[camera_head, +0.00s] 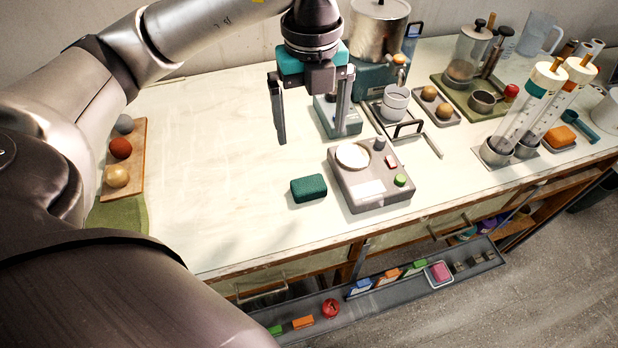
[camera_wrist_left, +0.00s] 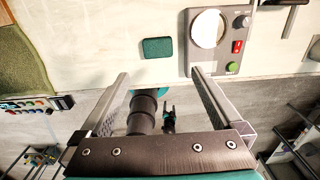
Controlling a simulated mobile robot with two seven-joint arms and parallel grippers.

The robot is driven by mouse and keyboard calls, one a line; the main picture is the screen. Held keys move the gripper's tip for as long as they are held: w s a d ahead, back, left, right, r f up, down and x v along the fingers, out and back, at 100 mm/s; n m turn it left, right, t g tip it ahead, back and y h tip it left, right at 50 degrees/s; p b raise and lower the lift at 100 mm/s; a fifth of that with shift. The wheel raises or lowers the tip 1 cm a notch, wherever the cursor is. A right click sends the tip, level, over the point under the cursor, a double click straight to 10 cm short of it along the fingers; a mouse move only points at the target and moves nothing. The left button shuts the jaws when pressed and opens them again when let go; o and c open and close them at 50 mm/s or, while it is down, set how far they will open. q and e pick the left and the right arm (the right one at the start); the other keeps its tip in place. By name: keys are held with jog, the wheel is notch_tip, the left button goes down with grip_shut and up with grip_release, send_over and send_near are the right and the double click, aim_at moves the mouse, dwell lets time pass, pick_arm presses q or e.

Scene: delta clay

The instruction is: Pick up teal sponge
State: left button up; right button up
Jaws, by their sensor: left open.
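The teal sponge (camera_head: 308,188) is a small dark green-teal block lying flat on the pale worktop, just left of a grey device. It also shows in the left wrist view (camera_wrist_left: 158,49), beyond the fingertips and between their lines. My left gripper (camera_head: 312,138) hangs above the worktop, farther back than the sponge, with its two fingers wide apart and nothing between them. In the left wrist view the gripper (camera_wrist_left: 160,80) is open and apart from the sponge. My right gripper cannot be made out with certainty.
The grey device (camera_head: 368,190) with a round white plate and buttons stands close right of the sponge. A wooden tray (camera_head: 139,150) of balls lies at the left. Cups, jars and cylinders crowd the back right. The worktop left of the sponge is clear.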

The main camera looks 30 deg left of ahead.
pick_arm(q)
jog(key=b, duration=0.1)
send_over(309, 184)
notch_tip(309, 184, down, 9)
jog(key=shift+w+f, duration=0.1)
jog(key=shift+w, duration=0.05)
jog(key=shift+f+b, duration=0.5)
jog(key=shift+f, duration=2.45)
jog(key=shift+c, duration=0.2)
jog(key=c, duration=1.2)
notch_tip(309, 184, up, 20)
jog(key=p, duration=0.3)
jog(key=shift+r+p, duration=0.1)
jog(key=shift+p, duration=0.2)
